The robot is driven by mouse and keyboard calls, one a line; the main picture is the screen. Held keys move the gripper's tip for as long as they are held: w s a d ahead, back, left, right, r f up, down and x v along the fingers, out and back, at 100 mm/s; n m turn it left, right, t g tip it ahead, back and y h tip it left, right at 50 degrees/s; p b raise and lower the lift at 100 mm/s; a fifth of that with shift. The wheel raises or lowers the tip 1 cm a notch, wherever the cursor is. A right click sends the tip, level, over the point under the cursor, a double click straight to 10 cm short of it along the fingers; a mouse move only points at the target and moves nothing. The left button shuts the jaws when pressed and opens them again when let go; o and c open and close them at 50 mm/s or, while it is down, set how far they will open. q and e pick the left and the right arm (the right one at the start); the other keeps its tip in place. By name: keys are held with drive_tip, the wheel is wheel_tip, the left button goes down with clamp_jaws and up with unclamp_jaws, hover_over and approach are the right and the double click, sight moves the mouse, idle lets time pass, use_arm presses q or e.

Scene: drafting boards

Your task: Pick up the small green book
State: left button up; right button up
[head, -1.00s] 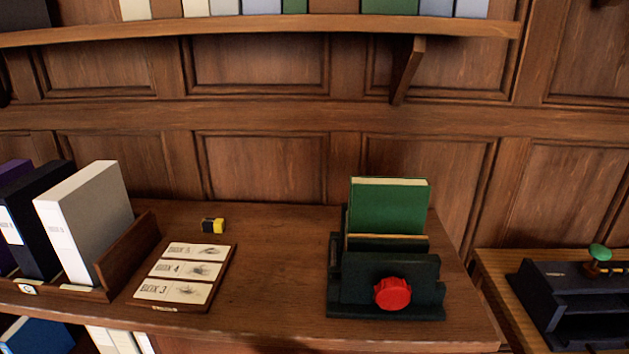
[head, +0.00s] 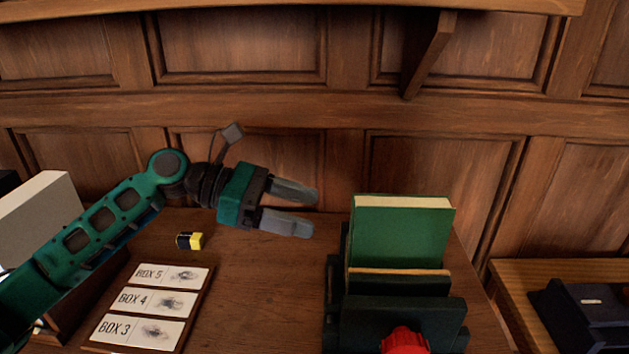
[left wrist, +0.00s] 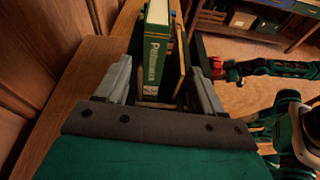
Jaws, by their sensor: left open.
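The green book (head: 400,232) with cream page edges stands upright in a dark green holder (head: 410,315) with a red knob (head: 404,341). My left gripper (head: 313,213) is open and empty, to the left of the book and apart from it in the head view. In the left wrist view the book (left wrist: 157,55) shows its lettered spine, ahead and between the lines of the two open fingers.
A tray of cards (head: 150,305) and a small yellow-black block (head: 190,241) lie on the desk, left of the holder. A pale binder (head: 40,215) stands at far left. The wooden wall is close behind. Bare desk lies between cards and holder.

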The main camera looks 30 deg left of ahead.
sight(372, 216)
use_arm(q)
drive_tip(key=shift+n, duration=0.4)
drive_tip(key=x, duration=0.3)
drive_tip(key=r+x, duration=0.1)
drive_tip(key=x, duration=0.5)
drive_tip(key=shift+w+d+r, duration=0.25)
drive_tip(key=shift+w+d, duration=0.2)
drive_tip(key=shift+w, duration=0.05)
drive_tip(key=shift+x, duration=0.8)
drive_tip(key=shift+w+f, duration=0.1)
use_arm(e)
drive_tip(key=shift+s+f, duration=0.15)
drive_tip(key=shift+s, duration=0.05)
use_arm(q)
drive_tip(key=shift+c, duration=0.4)
drive_tip(key=c, duration=0.4)
clamp_jaws()
use_arm(e)
drive_tip(key=shift+f, duration=0.1)
